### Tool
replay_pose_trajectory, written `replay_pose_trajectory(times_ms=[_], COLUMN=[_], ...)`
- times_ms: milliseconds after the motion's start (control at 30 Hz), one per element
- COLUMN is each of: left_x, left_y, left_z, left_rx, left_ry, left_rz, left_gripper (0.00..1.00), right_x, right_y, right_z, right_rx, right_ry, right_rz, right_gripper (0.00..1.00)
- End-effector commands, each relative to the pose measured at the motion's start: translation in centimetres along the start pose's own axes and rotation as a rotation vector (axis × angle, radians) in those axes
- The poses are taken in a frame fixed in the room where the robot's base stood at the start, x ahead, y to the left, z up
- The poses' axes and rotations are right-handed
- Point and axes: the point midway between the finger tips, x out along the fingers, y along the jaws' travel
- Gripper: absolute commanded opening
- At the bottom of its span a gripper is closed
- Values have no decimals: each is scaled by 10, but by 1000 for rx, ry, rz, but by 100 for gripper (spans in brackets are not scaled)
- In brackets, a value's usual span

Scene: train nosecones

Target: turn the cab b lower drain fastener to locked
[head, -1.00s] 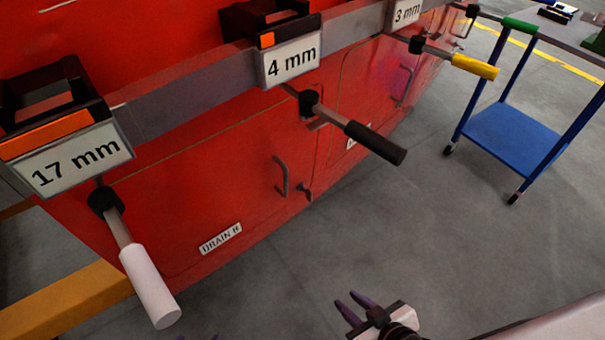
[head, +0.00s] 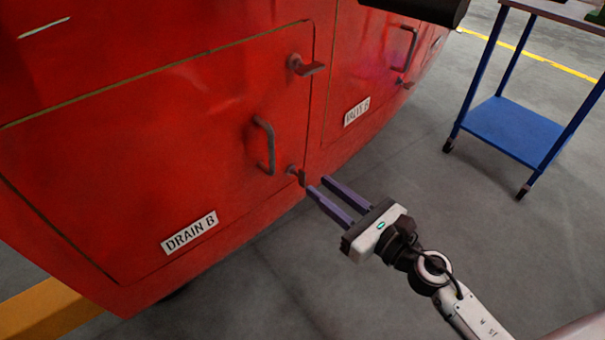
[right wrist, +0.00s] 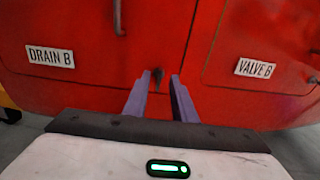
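The cab's red lower panel marked DRAIN B (head: 190,233) fills the left of the head view. Its lower fastener (head: 296,174) is a small dark tab near the panel's lower right edge; the upper fastener (head: 305,66) sits above it. In the right wrist view the lower fastener (right wrist: 158,74) shows small and dark between the fingertips. My right gripper (head: 322,184) is open with purple fingers, its tips close to the lower fastener; I cannot tell whether they touch it. My left gripper is out of view.
A grey door handle (head: 265,146) stands out left of the fasteners. The VALVE B panel (head: 356,111) lies to the right. A blue cart (head: 511,132) stands on the grey floor at right. A dark lever grip (head: 420,9) hangs at the top.

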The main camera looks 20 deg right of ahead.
Motion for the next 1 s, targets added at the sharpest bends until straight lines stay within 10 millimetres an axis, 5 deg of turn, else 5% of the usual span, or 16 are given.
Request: replay_pose_trajectory(times_ms=[200,400,767,900,1000], left_x=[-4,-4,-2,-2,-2], left_y=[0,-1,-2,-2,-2], left_z=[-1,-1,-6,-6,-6], left_rx=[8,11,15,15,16], left_ry=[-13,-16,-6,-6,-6], left_rz=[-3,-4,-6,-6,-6], left_gripper=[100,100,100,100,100], right_x=[43,66,71,71,71], right_y=[0,0,0,0,0], right_z=[3,1,0,0,0], right_rx=[4,6,7,7,7], right_ry=[-2,-1,0,0,0], right_rz=[-2,-2,-2,-2,-2], right_gripper=[24,24,24,2,0])
